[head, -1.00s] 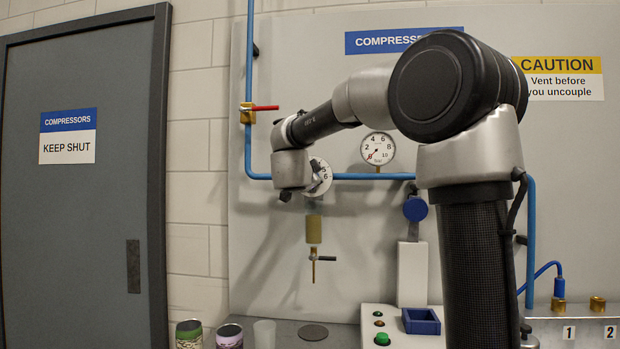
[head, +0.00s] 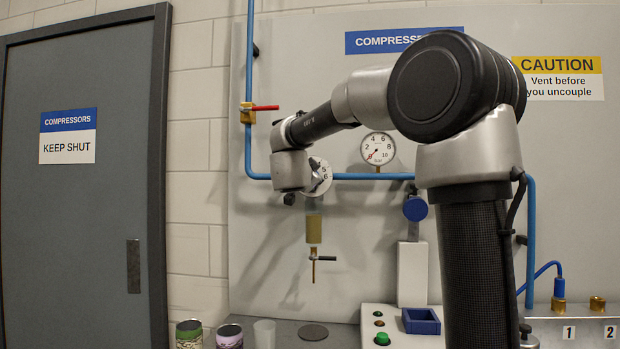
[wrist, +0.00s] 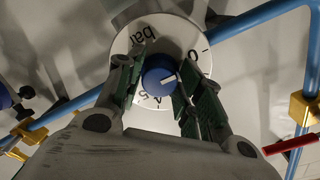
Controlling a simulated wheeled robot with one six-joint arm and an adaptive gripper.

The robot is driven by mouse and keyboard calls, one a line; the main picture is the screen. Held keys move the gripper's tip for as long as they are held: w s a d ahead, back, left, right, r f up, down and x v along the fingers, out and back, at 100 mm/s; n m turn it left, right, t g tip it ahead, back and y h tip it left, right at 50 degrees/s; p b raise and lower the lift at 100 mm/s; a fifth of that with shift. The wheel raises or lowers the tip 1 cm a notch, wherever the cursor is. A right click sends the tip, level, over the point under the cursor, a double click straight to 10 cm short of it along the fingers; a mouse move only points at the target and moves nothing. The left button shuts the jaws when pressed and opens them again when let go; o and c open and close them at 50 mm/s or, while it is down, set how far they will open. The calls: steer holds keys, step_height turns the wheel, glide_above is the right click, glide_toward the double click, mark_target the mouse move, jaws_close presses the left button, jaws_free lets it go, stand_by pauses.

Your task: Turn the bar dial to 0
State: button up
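The bar dial (head: 324,176) is a white numbered disc on the wall panel, partly hidden by my gripper (head: 308,185) in the head view. In the wrist view, the dial (wrist: 145,38) shows "bar" at upper left and 0 at right, with other figures partly covered. Its blue centre knob (wrist: 158,76) has a white mark pointing right and slightly up, just below the 0; the exact reading is unclear. My gripper (wrist: 162,76) has one finger on each side of the knob, seemingly closed on it.
A gauge (head: 378,148) stands on the blue pipe right of the dial, its red needle at lower left. A red-handled valve (head: 258,108) is at upper left, a brass tap (head: 313,265) below. Cans (head: 229,336) and a control box (head: 384,328) are on the bench.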

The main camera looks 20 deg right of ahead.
steer(key=shift+o, duration=1.2)
steer(key=shift+s, duration=0.1)
steer(key=v, duration=1.1)
steer(key=shift+s+a, duration=0.25)
steer(key=shift+s, duration=0.1)
steer(key=shift+s, duration=0.1)
